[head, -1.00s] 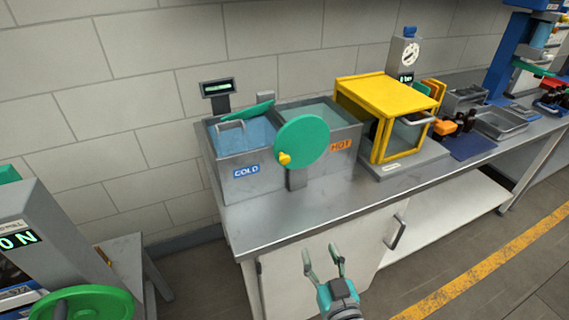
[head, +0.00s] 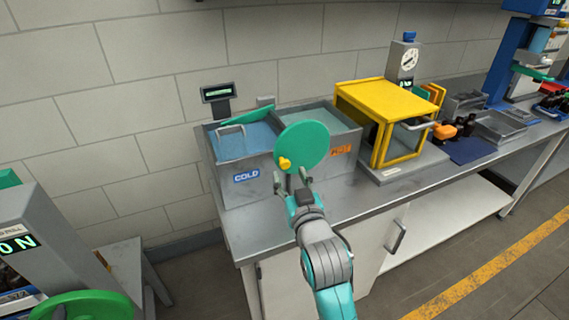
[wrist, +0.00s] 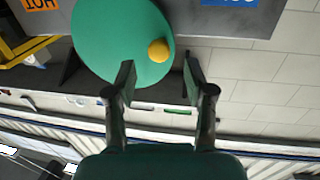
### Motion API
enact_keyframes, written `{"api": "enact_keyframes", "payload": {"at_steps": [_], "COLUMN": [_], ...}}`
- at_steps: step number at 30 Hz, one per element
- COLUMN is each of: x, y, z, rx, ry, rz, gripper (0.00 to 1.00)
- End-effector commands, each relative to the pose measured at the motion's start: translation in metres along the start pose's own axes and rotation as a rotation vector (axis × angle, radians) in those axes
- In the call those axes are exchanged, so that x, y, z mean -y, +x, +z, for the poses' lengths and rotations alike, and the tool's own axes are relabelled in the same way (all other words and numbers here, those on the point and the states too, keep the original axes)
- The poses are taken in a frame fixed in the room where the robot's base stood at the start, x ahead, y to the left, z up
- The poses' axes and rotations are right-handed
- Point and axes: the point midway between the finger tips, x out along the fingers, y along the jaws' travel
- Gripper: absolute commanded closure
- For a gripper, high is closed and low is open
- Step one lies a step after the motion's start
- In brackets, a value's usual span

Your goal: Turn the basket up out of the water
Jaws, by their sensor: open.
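A green disc wheel (head: 303,146) with a yellow knob (head: 284,163) stands at the front of the bath, between the COLD tank (head: 246,175) and the HOT tank (head: 341,150). A wire basket (head: 231,130) shows at the cold tank, over the blue water. My gripper (head: 292,187) is open and empty, just below the wheel and knob. In the wrist view, the wheel (wrist: 122,38) and knob (wrist: 158,50) lie beyond the open fingers (wrist: 158,82), with the knob between the fingertips' lines. I see no contact.
A yellow-framed cabinet (head: 390,95) stands right of the bath on the steel counter. Brown bottles and grey trays (head: 500,128) are farther right. A grey console with a green handwheel (head: 85,306) is at the lower left.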

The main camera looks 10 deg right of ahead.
Motion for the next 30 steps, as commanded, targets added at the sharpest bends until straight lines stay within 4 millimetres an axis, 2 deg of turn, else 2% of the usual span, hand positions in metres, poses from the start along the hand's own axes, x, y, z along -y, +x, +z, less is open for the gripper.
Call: {"api": "enact_keyframes", "payload": {"at_steps": [3, 9, 15, 23, 30], "x": [0.000, 0.000, 0.000, 0.000, -0.001], "y": [0.022, 0.048, 0.059, 0.060, 0.059], "z": [0.000, 0.000, 0.000, 0.000, 0.000], "rx": [0.000, 0.000, 0.001, 0.000, 0.000], "ry": [0.000, 0.000, 0.000, 0.000, 0.000], "rz": [0.000, 0.000, 0.000, 0.000, 0.001], "gripper": [0.47, 0.47, 0.47, 0.47, 1.00]}}
